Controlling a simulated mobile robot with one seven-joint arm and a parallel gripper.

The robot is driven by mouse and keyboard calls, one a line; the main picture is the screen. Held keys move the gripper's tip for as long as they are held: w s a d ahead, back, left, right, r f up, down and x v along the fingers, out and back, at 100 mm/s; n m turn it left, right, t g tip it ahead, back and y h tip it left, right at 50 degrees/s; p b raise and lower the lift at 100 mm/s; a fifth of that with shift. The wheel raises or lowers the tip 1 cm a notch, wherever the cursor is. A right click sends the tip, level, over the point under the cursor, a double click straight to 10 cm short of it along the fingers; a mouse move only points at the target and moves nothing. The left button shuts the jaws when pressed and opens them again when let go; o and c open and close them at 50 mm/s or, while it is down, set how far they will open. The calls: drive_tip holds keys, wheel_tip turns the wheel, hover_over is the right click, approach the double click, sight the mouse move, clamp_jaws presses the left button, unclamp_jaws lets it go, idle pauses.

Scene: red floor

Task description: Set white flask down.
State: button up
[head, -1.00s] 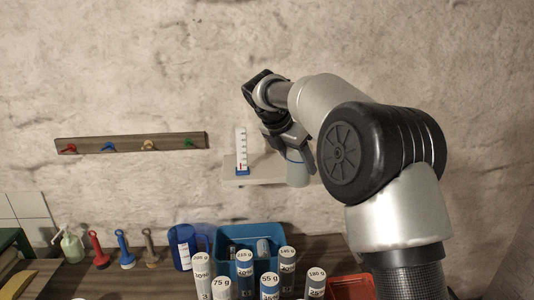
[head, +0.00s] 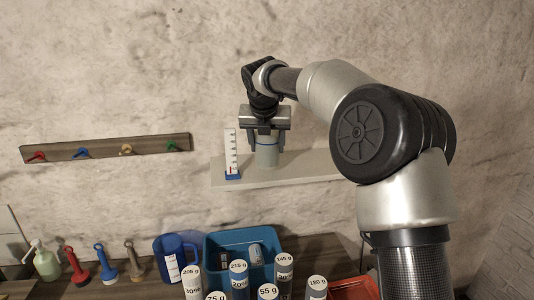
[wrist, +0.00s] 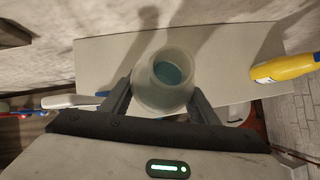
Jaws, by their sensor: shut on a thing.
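The flask appears upright over the pale wall shelf (head: 310,172). I cannot tell whether its base touches the shelf.
A white scale marker with a blue base (head: 232,165) stands on the shelf, left of the flask. A yellow object (wrist: 285,68) is at the shelf's right in the wrist view. Below are a blue bin (head: 215,240), a blue jug (head: 172,258) and several labelled cylinders.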

sight(266, 139)
drive_tip(key=shift+f, duration=1.15)
drive_tip(key=shift+f, duration=0.1)
drive_tip(key=o, duration=1.3)
drive_tip(key=v, duration=1.2)
